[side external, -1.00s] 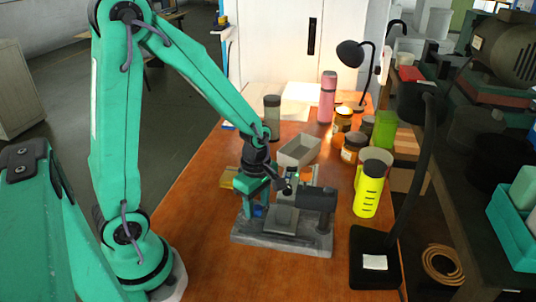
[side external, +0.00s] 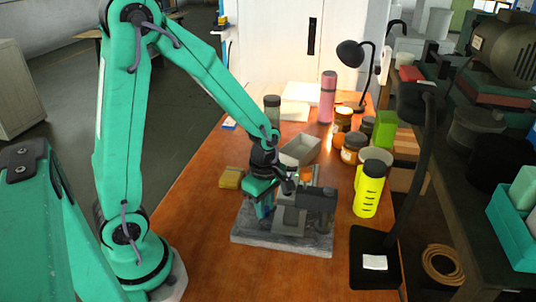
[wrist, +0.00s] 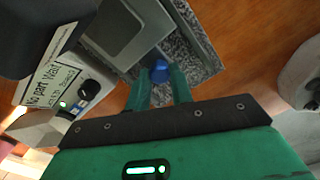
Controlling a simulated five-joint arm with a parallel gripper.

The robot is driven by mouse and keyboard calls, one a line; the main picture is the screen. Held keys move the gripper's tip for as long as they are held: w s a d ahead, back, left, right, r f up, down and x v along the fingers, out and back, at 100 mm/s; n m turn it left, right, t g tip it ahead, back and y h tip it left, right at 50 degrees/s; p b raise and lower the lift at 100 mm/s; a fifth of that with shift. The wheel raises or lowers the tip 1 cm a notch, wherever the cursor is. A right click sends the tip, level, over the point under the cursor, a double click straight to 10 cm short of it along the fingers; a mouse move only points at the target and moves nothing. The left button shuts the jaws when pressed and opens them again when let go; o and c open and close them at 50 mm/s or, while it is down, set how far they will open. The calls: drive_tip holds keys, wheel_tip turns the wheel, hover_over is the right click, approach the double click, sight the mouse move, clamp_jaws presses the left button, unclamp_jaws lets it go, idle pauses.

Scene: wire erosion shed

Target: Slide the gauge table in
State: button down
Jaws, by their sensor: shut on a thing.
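The gauge stands on a speckled grey stone base (side external: 270,243) on the wooden bench, with a dark housing (side external: 318,199) over its right side. The gauge table is a grey plate (wrist: 128,28) on the base; it also shows in the side external view (side external: 289,217). A blue knob (wrist: 160,68) is at the table's near end. My gripper (wrist: 160,78) is shut on the blue knob, with one finger on each side. In the side external view my gripper (side external: 265,207) is at the left of the table and partly hides the knob.
A small display (wrist: 48,86) on the gauge reads "No part Wait". A yellow block (side external: 231,178) lies behind and left. A grey tray (side external: 300,150) stands behind the gauge, jars (side external: 352,147) and a yellow bottle (side external: 369,190) to its right. The bench front left is clear.

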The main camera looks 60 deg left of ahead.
sight(277, 217)
drive_tip(key=shift+w+d, duration=1.1)
drive_tip(key=shift+w, duration=0.1)
drive_tip(key=c, duration=1.2)
unclamp_jaws()
drive_tip(key=shift+c, duration=0.2)
drive_tip(key=shift+s+r, duration=0.1)
drive_tip(key=shift+r, duration=0.05)
wheel_tip(277, 217, up, 8)
drive_tip(key=shift+f, duration=0.2)
